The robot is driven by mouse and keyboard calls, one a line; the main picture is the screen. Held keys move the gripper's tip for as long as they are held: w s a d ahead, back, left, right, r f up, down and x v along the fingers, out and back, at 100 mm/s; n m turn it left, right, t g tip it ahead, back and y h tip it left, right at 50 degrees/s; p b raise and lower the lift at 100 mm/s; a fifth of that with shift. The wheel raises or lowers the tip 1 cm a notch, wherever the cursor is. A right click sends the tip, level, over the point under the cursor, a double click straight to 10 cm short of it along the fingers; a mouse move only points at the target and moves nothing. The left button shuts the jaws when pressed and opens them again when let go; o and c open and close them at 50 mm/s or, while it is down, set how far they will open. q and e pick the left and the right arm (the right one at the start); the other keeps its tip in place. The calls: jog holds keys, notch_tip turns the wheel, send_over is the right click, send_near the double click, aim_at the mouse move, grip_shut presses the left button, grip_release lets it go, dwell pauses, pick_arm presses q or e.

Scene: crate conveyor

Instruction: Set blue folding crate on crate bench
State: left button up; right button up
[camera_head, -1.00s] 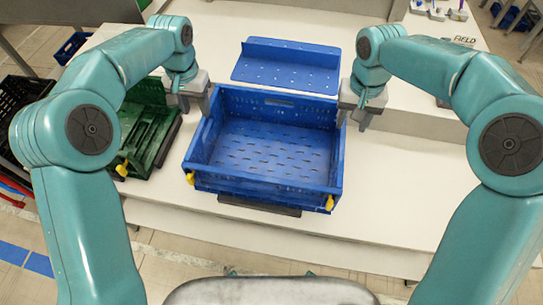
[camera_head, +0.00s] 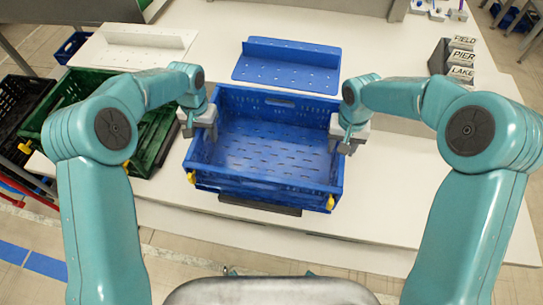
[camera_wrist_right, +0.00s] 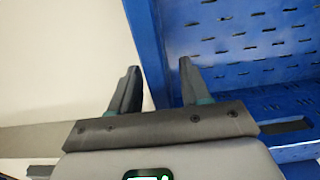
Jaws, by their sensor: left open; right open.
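The blue folding crate (camera_head: 262,188) stands open and upright on the white bench (camera_head: 390,190), with yellow latches at its near corners. Its inside looks empty. My left gripper (camera_head: 200,130) is open at the crate's left wall, near the rim. My right gripper (camera_head: 346,144) is open at the right wall. In the right wrist view, the fingers of my right gripper (camera_wrist_right: 157,85) stand apart, with the blue crate's wall (camera_wrist_right: 150,55) running between them. In the head view, the left fingertips are partly hidden by the gripper's own body.
A blue perforated bracket (camera_head: 288,68) lies behind the crate, and a white one (camera_head: 135,42) lies at the back left. A green crate (camera_head: 90,90) is close on the left. Label blocks (camera_head: 458,62) stand at the back right. The bench right of the crate is clear.

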pick_arm(q)
grip_shut()
pick_arm(e)
grip_shut()
pick_arm(q)
jog(key=shift+r, duration=0.15)
pick_arm(e)
jog(key=shift+r, duration=0.1)
dwell(0.8)
